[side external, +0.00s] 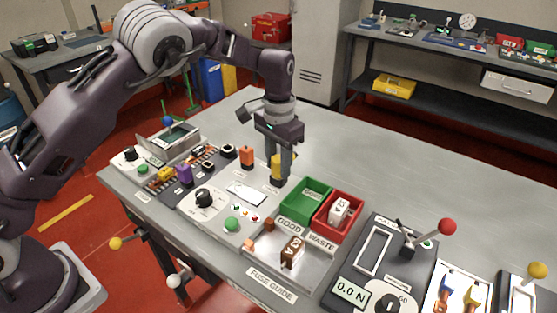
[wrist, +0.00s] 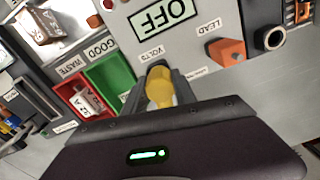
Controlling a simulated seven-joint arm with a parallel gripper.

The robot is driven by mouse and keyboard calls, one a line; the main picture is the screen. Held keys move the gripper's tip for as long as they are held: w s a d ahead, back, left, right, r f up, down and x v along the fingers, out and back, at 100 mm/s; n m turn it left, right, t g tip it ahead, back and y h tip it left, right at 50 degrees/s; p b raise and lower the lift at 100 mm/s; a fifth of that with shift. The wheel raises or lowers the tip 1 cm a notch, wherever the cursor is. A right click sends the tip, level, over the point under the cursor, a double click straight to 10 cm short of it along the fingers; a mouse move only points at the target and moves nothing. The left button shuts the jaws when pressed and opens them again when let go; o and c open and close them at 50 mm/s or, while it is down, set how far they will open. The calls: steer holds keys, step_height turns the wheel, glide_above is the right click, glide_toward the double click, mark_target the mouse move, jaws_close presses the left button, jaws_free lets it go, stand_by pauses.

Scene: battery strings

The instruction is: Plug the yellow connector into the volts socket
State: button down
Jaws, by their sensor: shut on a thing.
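The yellow connector (side external: 276,164) is between the fingers of my gripper (side external: 283,178), which is shut on it, low over the panel's right edge. In the wrist view the yellow connector (wrist: 159,88) shows upside-on between the fingertips (wrist: 160,85), beside the VOLTS label (wrist: 152,54). The volts socket itself is hidden behind the connector and fingers. I cannot tell whether the connector touches or sits in it. An orange connector (side external: 247,155) stands at the LEAD label, also in the wrist view (wrist: 227,51).
A display (wrist: 165,14) reads OFF. The green GOOD bin (side external: 306,201) and red WASTE bin (side external: 338,215) stand close to my gripper; the red one holds a white block (side external: 339,210). A black ring socket (side external: 227,151) lies left of the orange connector. The table behind is clear.

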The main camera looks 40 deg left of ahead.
steer(key=shift+f, duration=0.1)
steer(key=c, duration=0.9)
jaws_free()
step_height(320, 180, up, 7)
steer(key=shift+r, duration=0.1)
steer(key=s+a+r+n+t+h, duration=0.1)
steer(key=s+a+r, duration=0.2)
steer(key=s+r, duration=0.55)
steer(key=s+a+r+n+t+h, duration=0.1)
steer(key=s+a+r+t, duration=0.1)
steer(key=s+r, duration=0.6)
steer(key=s+f+t, duration=0.1)
steer(key=s, duration=0.5)
steer(key=s+a+f+y, duration=0.1)
steer(key=s+f, duration=0.1)
steer(key=s, duration=0.4)
steer(key=s+a+f+t+y, duration=0.1)
steer(key=s, duration=0.5)
steer(key=shift+s+f+t, duration=0.2)
steer(key=shift+t, duration=0.1)
